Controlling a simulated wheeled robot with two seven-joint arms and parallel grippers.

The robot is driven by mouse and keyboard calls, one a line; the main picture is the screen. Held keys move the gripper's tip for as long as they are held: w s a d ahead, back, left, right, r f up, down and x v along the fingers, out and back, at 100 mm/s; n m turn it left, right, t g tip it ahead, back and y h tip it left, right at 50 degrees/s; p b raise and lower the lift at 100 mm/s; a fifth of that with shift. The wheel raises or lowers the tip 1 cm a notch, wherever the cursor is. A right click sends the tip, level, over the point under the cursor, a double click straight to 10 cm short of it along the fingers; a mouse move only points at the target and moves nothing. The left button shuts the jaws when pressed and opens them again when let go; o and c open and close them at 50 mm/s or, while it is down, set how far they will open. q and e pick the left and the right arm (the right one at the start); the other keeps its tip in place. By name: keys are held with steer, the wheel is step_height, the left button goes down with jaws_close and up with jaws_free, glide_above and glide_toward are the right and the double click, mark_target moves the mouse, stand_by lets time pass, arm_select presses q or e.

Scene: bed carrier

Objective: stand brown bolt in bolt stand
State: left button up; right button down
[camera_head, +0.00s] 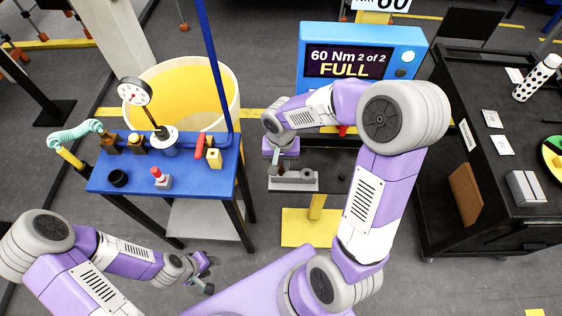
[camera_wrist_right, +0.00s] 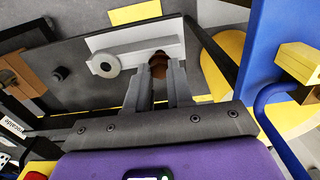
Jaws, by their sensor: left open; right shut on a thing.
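My right gripper (camera_head: 279,160) reaches down over the light grey bolt stand (camera_head: 303,184), which lies on a dark table. In the right wrist view, the right gripper (camera_wrist_right: 158,76) is shut on the brown bolt (camera_wrist_right: 159,63), held between its fingertips. The bolt overlaps the right part of the stand (camera_wrist_right: 130,38) in that view. A round grey ring (camera_wrist_right: 104,63) sits on the stand left of the bolt. I cannot tell whether the bolt's lower end is in the stand. My left gripper (camera_head: 203,274) is open and empty, low in front of the blue table.
A blue table (camera_head: 125,178) with a gauge, a red-topped piece and small parts stands at left. A blue display (camera_head: 360,50) reading "60 Nm 2 of 2 FULL" is behind. A black bench (camera_head: 490,205) stands at right. A small dark piece (camera_head: 343,177) lies right of the stand.

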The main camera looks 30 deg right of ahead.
mark_target(281, 167)
steer(key=shift+f+b, duration=1.05)
steer(key=shift+f, duration=0.15)
steer(key=c, duration=0.9)
jaws_free()
step_height(281, 167, up, 8)
steer(key=shift+f+p, duration=0.2)
steer(key=shift+p, duration=0.55)
